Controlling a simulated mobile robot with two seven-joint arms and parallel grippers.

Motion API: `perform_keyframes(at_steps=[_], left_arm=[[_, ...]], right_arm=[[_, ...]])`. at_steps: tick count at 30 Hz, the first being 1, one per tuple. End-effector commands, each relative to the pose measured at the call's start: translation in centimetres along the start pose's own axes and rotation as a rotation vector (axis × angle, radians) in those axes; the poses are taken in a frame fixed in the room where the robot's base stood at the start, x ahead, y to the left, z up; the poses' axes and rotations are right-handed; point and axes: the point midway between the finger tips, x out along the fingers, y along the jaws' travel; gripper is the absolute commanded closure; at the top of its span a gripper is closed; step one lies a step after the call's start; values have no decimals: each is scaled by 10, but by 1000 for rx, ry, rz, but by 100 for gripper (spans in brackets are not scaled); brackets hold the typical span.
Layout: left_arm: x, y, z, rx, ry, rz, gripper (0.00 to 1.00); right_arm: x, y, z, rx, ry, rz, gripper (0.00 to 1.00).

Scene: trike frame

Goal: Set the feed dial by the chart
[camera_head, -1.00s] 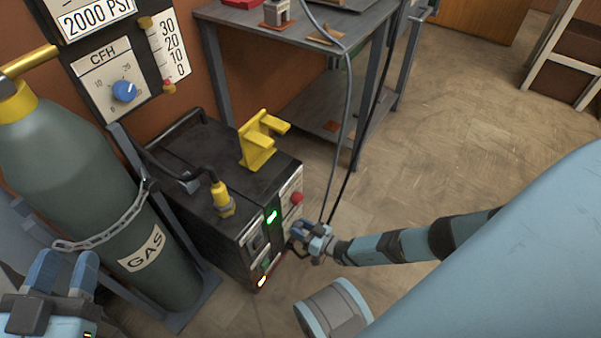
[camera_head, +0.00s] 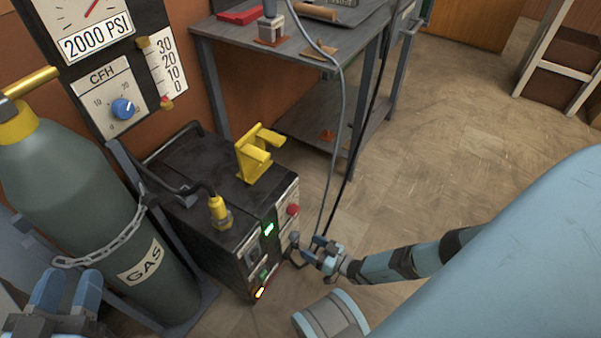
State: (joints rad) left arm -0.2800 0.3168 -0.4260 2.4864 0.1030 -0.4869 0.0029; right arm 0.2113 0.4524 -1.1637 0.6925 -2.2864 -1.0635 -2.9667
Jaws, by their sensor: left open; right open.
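The black welding machine (camera_head: 175,165) stands on the floor at left centre. Its front panel, seen at a steep angle, carries a red knob (camera_head: 293,209), a green display (camera_head: 268,229) and a lit orange switch (camera_head: 259,292). A small dark knob (camera_head: 293,238) shows low on the panel; I cannot tell whether it is the feed dial or read any setting. My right gripper (camera_head: 318,250) is open and empty, just in front of this panel. My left gripper (camera_head: 68,280) is open at the lower left, in front of the gas bottle. I cannot make out a chart.
A grey-green gas bottle (camera_head: 75,185) is chained left of the machine. Above it a panel holds a gauge and a blue CFH knob (camera_head: 122,108). A yellow bracket (camera_head: 258,155) sits on the machine. A metal table (camera_head: 300,55) stands behind, with cables hanging down. Floor at right is clear.

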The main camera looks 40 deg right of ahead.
Motion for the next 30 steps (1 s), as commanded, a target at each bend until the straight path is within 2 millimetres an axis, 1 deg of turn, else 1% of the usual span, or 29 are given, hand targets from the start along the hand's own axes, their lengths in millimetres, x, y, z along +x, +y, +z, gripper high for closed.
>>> perform_keyframes(at_steps=[1, 6, 9, 12, 17, 22, 30], left_arm=[[-1, 2, -1, -27, -15, 0, 57], [-4, 8, 2, -95, -51, -1, 57], [-4, 11, 3, -120, -61, 0, 57], [-4, 12, 3, -136, -66, -1, 57], [-6, 13, 7, -145, -76, -1, 57], [-6, 13, 9, -146, -82, -1, 57], [-6, 12, 8, -140, -79, -1, 57]], right_arm=[[-14, -1, -3, 0, -3, 0, 35], [-49, 0, -2, -1, -2, 0, 35], [-64, -1, -1, 0, -1, -1, 35], [-73, -1, -1, 0, 1, -1, 35], [-80, -1, 0, 0, 1, -1, 35], [-80, 0, 0, 0, 1, -1, 35], [-79, 0, 0, 0, 1, -1, 35]])
